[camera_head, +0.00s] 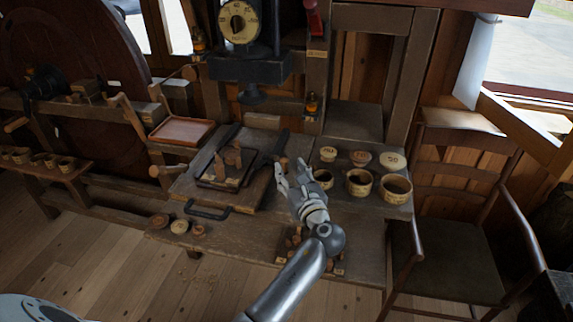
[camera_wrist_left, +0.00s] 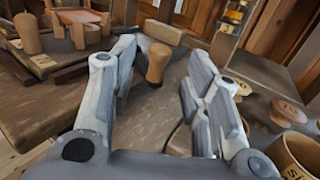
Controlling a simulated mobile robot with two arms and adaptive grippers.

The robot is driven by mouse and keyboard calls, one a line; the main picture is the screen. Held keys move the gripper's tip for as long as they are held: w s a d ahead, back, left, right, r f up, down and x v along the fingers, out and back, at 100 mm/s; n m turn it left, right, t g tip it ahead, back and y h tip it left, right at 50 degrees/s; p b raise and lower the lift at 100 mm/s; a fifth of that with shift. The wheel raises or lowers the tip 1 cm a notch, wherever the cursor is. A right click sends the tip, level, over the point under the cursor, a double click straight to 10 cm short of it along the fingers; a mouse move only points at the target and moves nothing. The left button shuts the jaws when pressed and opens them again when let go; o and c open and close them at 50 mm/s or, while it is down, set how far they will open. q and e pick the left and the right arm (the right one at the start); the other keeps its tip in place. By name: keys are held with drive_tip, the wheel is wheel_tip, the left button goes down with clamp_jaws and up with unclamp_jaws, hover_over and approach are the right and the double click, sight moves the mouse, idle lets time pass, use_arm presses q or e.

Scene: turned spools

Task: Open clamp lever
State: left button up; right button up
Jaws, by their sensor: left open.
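A clamp lever with a turned wooden handle (camera_wrist_left: 157,62) stands between the spread fingers in the left wrist view, a little beyond their tips. Its dark bar (camera_head: 281,144) shows in the head view beside the wooden board (camera_head: 253,193). My left gripper (camera_head: 287,178) is open and empty over the bench, just right of the board and close to the handle. It also shows open in the left wrist view (camera_wrist_left: 160,75). I see no contact with the handle. My right gripper is not in view.
Several cups, one of them at the right (camera_head: 397,190), stand close to my left gripper, with round lids (camera_head: 361,158) behind them. A dark tray (camera_head: 222,180) with wooden pieces lies on the board. A dial gauge (camera_head: 239,21) is above. A chair (camera_head: 457,265) stands right.

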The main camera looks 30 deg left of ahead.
use_arm(q)
drive_tip(key=v, duration=0.7)
drive_tip(key=shift+d, duration=0.1)
